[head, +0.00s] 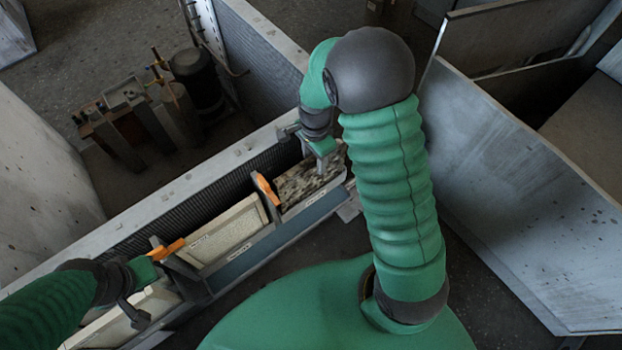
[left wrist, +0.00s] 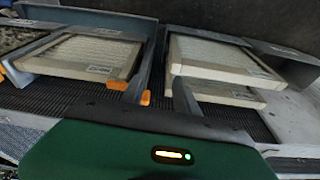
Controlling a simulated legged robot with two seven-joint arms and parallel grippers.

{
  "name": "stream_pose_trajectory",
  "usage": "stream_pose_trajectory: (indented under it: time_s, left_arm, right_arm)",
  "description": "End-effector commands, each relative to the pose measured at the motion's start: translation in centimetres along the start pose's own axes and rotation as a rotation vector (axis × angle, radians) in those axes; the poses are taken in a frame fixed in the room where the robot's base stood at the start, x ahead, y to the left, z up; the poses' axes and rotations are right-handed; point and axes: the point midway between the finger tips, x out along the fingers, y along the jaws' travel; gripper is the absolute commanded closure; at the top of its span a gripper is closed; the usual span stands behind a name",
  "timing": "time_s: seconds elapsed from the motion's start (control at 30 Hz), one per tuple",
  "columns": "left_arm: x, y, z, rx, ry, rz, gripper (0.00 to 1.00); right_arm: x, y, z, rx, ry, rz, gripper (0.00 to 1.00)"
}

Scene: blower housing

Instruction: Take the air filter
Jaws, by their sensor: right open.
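A dirty, mottled grey-brown filter (head: 296,187) lies in the right-hand slot of the long housing in the head view. My right gripper (head: 321,163) is open at this filter's upper right end; whether it touches is unclear. A clean cream filter (head: 225,232) lies in the middle slot; it also shows in the left wrist view (left wrist: 80,54). More cream filter surface (head: 112,323) shows in the left slot, and in the left wrist view two cream panels (left wrist: 215,55) overlap there. My left gripper (head: 140,300) is over that slot, its jaws unclear.
Orange tabs (head: 266,189) stand on the dividers between slots. The housing's metal rim (head: 170,197) runs behind the filters. Large grey sheet-metal panels (head: 530,190) stand at right. A dark cylinder with small equipment (head: 195,78) stands on the floor at upper left.

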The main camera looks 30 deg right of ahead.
Motion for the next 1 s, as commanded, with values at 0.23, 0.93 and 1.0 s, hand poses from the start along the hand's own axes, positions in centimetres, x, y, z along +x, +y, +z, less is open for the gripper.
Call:
stream_pose_trajectory:
  time_s: [0.23,0.93,1.0]
  left_arm:
    - [0.4,0.0,0.1,0.0,0.0,0.0,0.64]
    - [0.4,0.0,0.1,0.0,0.0,0.0,0.64]
    - [0.4,0.0,0.1,0.0,0.0,0.0,0.64]
  right_arm:
    - [4.3,0.0,0.5,0.001,-0.001,0.004,0.55]
    - [4.8,-0.1,0.5,0.0,-0.001,0.0,1.0]
    - [4.8,-0.1,0.4,0.0,-0.001,0.0,1.0]
